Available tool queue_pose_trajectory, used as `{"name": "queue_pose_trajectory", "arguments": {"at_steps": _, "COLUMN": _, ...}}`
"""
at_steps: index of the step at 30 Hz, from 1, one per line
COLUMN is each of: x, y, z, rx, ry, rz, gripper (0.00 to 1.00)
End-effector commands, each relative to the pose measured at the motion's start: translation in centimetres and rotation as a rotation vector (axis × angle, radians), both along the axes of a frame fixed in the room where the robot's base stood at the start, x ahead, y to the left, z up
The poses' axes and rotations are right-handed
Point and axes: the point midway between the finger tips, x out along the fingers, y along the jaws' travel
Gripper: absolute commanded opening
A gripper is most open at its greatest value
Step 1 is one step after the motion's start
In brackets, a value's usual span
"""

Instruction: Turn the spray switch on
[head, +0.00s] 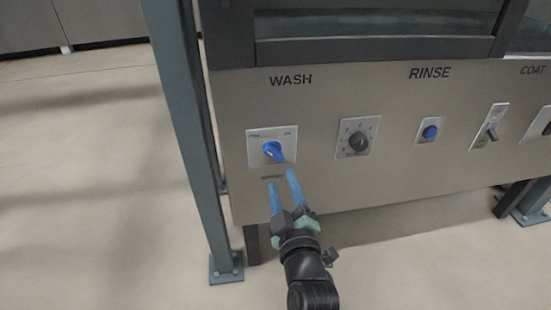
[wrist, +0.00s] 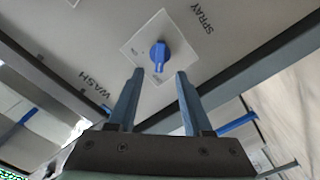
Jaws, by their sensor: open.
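The spray switch is a blue rotary knob (head: 273,151) on a white plate (head: 257,136) under the word WASH in the head view. In the wrist view the same knob (wrist: 159,56) sits on its plate, with the word SPRAY beside it. My gripper (head: 283,186) is open, with its two blue fingers just below the plate and pointing up toward the knob. In the wrist view the fingertips of my gripper (wrist: 158,72) lie to either side of the knob's lower part in the picture. I cannot tell whether they touch it. Nothing is held.
A grey post (head: 190,130) stands left of the panel (head: 330,90). A black dial (head: 358,143), a blue button (head: 430,132) and a toggle switch (head: 491,132) sit to the right. Open floor (head: 90,180) lies to the left.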

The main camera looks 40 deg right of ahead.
Motion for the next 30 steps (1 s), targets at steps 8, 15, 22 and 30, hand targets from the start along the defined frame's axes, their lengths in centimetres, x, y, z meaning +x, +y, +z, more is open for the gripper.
{"name": "queue_pose_trajectory", "arguments": {"at_steps": 8, "x": 4.2, "y": -2.5, "z": 0.0, "rx": -0.004, "ry": -0.001, "rz": 0.002, "gripper": 0.5}}
{"name": "queue_pose_trajectory", "arguments": {"at_steps": 15, "x": 6.8, "y": -4.0, "z": 0.0, "rx": -0.003, "ry": -0.001, "rz": 0.003, "gripper": 0.5}}
{"name": "queue_pose_trajectory", "arguments": {"at_steps": 22, "x": 7.6, "y": -4.6, "z": 0.0, "rx": 0.0, "ry": -0.002, "rz": 0.001, "gripper": 0.5}}
{"name": "queue_pose_trajectory", "arguments": {"at_steps": 30, "x": 7.6, "y": -4.6, "z": 0.1, "rx": -0.001, "ry": -0.001, "rz": 0.001, "gripper": 0.46}}
